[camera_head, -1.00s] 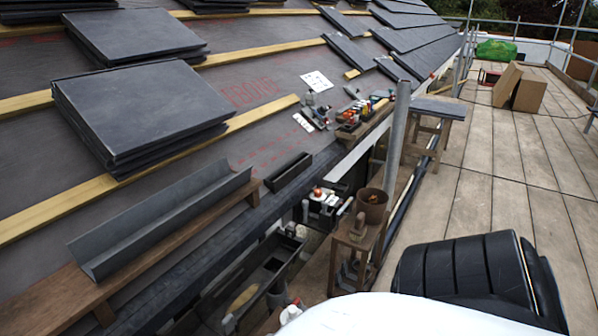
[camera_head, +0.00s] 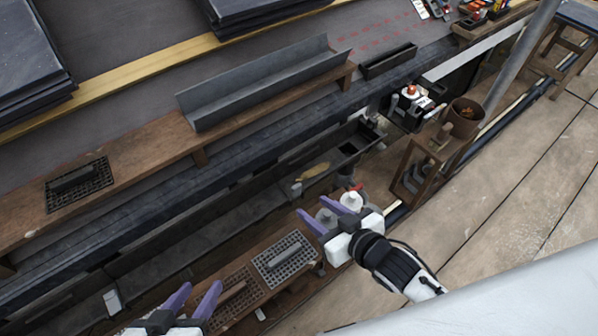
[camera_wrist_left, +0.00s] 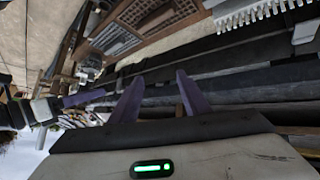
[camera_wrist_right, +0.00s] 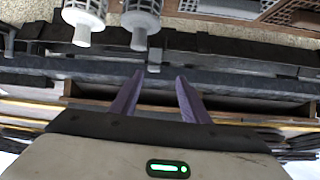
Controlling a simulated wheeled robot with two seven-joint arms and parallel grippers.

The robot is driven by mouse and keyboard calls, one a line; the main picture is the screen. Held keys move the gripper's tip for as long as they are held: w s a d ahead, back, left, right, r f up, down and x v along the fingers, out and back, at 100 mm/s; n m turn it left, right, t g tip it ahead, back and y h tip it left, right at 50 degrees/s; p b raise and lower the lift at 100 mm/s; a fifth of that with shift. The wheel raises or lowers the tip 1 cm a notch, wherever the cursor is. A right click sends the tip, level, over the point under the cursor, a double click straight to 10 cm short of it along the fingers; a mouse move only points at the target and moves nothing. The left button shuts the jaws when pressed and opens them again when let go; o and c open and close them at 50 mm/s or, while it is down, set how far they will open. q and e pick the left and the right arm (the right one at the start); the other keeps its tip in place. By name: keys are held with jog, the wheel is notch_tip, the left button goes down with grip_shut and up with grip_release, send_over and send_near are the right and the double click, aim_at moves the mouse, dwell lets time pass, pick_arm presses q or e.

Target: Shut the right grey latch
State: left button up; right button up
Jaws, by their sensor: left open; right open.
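A small grey piece (camera_head: 297,188) on the edge of the dark gutter may be the right grey latch. Another pale grey piece (camera_head: 112,300) sits lower left along the gutter. They are too small to tell whether either is open or shut. My right gripper (camera_head: 310,204) is open and empty, close to the first piece and above two pale grey pots. Its fingers also show in the right wrist view (camera_wrist_right: 159,75), with nothing between them. My left gripper (camera_head: 196,297) is open and empty at the bottom left; it also shows in the left wrist view (camera_wrist_left: 160,75).
A long grey trough (camera_head: 265,82) lies on the wooden plank above the gutter. A grid tray (camera_head: 285,258) sits on the lower board, between my grippers. A brown bucket (camera_head: 464,115) stands on a wooden stand to the right. The paved walkway at the right is open.

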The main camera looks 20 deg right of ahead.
aim_at(296, 185)
jog(key=shift+w+d+r+n+t+y+p, duration=0.3)
jog(key=shift+w+d+n+t+y+p, duration=0.15)
jog(key=shift+w, duration=0.35)
jog(key=shift+w+f, duration=0.15)
jog(key=shift+w, duration=0.15)
jog(key=b+x, duration=0.3)
jog(key=x, duration=0.6)
jog(key=shift+f+b, duration=0.1)
jog(key=shift+b, duration=0.3)
jog(key=shift+w+a+f, duration=0.1)
jog(key=shift+w+a, duration=0.1)
jog(key=shift+w, duration=0.1)
pick_arm(q)
jog(key=shift+w+d+f+m+g, duration=0.15)
jog(key=shift+d+f+g, duration=0.15)
jog(key=shift+f, duration=0.25)
jog(key=shift+w+d+f+m+g, duration=0.1)
jog(key=shift+d+f+m+g, duration=0.1)
jog(key=shift+d+f, duration=0.25)
pick_arm(e)
jog(key=shift+c, duration=0.2)
pick_arm(q)
jog(key=shift+a, duration=0.1)
pick_arm(e)
jog(key=c, duration=1)
